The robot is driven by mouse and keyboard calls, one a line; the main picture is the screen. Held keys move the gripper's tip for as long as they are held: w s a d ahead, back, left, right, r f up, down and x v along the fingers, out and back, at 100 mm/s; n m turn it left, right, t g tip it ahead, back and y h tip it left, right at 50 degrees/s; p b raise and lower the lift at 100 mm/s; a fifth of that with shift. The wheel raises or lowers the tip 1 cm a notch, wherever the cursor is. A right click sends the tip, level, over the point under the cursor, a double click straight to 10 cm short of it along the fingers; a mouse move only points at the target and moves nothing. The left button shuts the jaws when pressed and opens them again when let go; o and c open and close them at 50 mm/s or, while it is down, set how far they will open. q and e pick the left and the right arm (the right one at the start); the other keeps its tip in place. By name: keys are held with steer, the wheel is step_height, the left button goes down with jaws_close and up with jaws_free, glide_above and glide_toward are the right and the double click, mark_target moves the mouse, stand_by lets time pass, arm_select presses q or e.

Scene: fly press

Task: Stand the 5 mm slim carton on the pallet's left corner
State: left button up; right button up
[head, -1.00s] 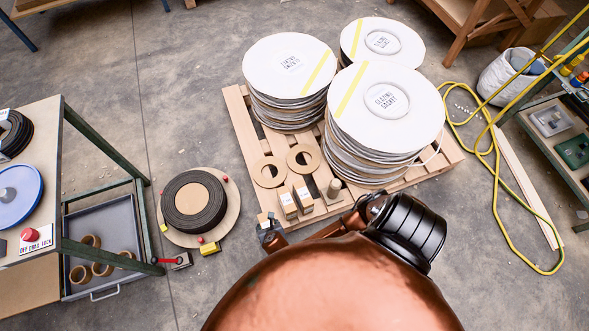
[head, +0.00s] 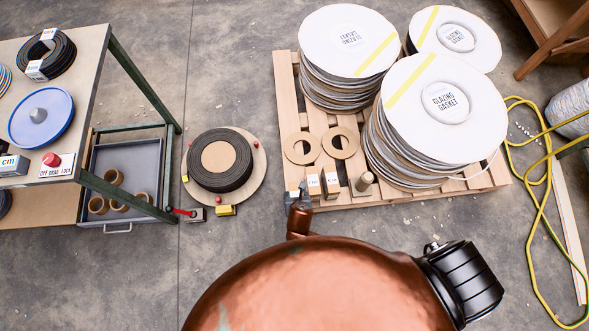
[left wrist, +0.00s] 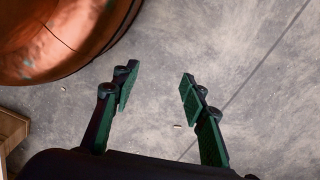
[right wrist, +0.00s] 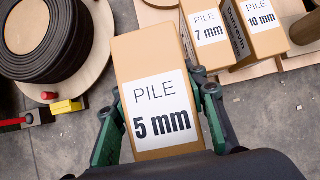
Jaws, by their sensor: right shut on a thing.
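The 5 mm slim carton (right wrist: 150,62) is a brown box with a white "PILE 5 mm" label. My right gripper (right wrist: 160,118) is shut on it, one green finger at each side. In the head view my right gripper (head: 297,200) is at the front left corner of the pallet (head: 287,120), beside the standing 7 mm carton (head: 313,186); the held carton cannot be made out clearly there. I cannot tell whether its base touches the pallet. My left gripper (left wrist: 158,82) is open and empty above bare floor, outside the head view.
The 10 mm carton (head: 331,183) and a small cylinder (head: 364,183) stand right of the 7 mm carton. Cardboard rings (head: 302,148) lie behind. Tall reel stacks (head: 430,100) fill the pallet's right. A round board with a black coil (head: 220,160) lies left on the floor.

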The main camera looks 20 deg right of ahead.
arm_select(q)
step_height(320, 180, up, 14)
steer(key=w+d+r+b, duration=0.1)
steer(key=w+d+b, duration=0.2)
steer(key=b, duration=0.2)
arm_select(e)
steer(key=b+x, duration=0.1)
steer(key=x, duration=0.4)
steer(key=w+r+b+x, duration=0.1)
steer(key=b+x, duration=0.1)
steer(key=x, duration=0.3)
steer(key=w+b+x, duration=0.1)
steer(key=x, duration=0.4)
steer(key=shift+d+r, duration=0.2)
steer(key=shift+d, duration=0.1)
steer(key=shift+b, duration=0.3)
arm_select(q)
steer(key=w+d+f+t+h, duration=0.2)
steer(key=w+d+f+t, duration=0.2)
steer(key=w+f, duration=0.3)
steer(key=shift+w+d+f, duration=0.4)
steer(key=shift+d+f, duration=0.2)
steer(key=shift+d, duration=0.3)
arm_select(e)
steer(key=shift+r, duration=0.1)
steer(key=o, duration=1.2)
steer(key=shift+f, duration=0.2)
steer(key=shift+c, duration=0.2)
